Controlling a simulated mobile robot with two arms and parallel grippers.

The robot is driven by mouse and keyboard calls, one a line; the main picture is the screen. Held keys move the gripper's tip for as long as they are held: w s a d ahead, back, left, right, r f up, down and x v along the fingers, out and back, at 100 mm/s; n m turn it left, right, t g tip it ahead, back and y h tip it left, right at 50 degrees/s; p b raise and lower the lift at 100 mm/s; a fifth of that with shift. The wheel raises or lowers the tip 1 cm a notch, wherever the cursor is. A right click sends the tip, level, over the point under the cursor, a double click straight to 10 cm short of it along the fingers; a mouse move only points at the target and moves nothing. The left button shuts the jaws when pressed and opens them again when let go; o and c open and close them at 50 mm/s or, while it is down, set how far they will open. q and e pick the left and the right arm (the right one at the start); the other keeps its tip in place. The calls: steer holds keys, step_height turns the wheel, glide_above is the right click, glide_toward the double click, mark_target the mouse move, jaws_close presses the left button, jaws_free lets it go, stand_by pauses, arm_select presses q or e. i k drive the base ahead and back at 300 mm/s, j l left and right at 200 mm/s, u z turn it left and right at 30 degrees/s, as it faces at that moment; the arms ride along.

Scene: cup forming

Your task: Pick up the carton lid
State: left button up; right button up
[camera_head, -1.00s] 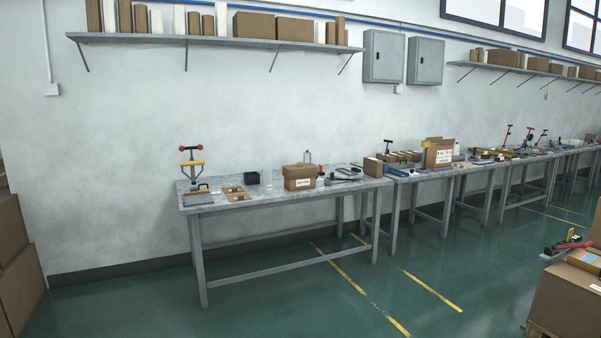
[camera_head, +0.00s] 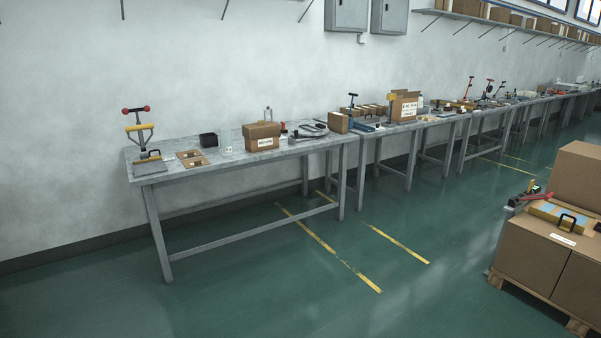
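A small brown carton (camera_head: 262,142) with a white label on its front stands on the nearest workbench (camera_head: 225,162). Its top looks covered by a brown lid (camera_head: 262,129), but it is too small to tell whether the lid is separate. A second, larger carton (camera_head: 404,107) with a label stands on the bench further right, and its top appears raised or open. Neither of my grippers shows in the head view.
A press with red knobs and a yellow bar (camera_head: 140,136) stands at the bench's left end. Brown flat pieces (camera_head: 192,158) and a black box (camera_head: 208,139) lie nearby. Stacked boxes on a pallet (camera_head: 556,243) stand at right. The green floor in front is clear.

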mark_target(260, 130)
steer(key=i+j+u, duration=0.35)
steer(key=i, duration=0.65)
steer(key=i+u, duration=0.35)
steer(key=i, duration=0.65)
